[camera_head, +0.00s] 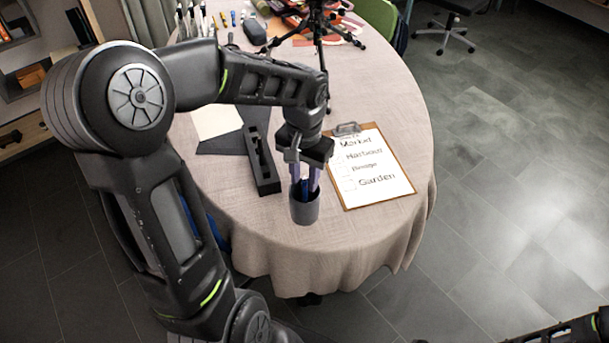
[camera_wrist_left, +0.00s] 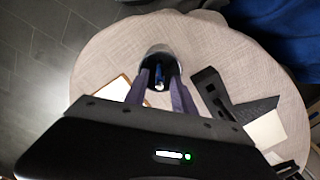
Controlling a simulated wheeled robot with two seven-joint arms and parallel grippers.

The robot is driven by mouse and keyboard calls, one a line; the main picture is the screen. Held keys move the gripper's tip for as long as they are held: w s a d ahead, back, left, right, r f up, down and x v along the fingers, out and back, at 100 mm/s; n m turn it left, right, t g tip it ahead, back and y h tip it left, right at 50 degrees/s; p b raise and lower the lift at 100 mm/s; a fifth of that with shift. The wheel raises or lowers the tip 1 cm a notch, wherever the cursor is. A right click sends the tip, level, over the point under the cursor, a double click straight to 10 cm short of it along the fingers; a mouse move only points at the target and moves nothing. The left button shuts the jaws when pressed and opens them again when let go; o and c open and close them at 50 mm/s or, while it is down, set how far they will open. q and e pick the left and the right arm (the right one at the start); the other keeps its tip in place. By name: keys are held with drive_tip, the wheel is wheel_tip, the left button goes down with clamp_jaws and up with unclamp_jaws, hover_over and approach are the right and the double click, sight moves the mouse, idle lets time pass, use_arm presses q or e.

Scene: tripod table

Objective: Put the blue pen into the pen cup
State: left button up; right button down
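The pen cup (camera_head: 304,211) is a grey cylinder standing upright near the front edge of the round table. The blue pen (camera_head: 305,187) stands in its mouth; the pen's lower part is hidden by the cup wall. My left gripper (camera_head: 305,182) points down right above the cup, its two purple-grey fingers on either side of the pen. In the left wrist view the fingers are apart, with the blue pen (camera_wrist_left: 159,76) between them and gaps beside it, over the cup (camera_wrist_left: 158,51). My right gripper is not in view.
A clipboard (camera_head: 398,190) with a handwritten list lies right of the cup. A black pen tray (camera_head: 266,183) lies close on its left. A small tripod (camera_head: 318,40) and several small items stand at the table's back.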

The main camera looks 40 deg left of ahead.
use_arm(q)
drive_tip(key=shift+o, duration=0.4)
wheel_tip(320, 180, up, 8)
drive_tip(key=shift+f, duration=0.1)
drive_tip(key=shift+s, duration=0.1)
idle(1.4)
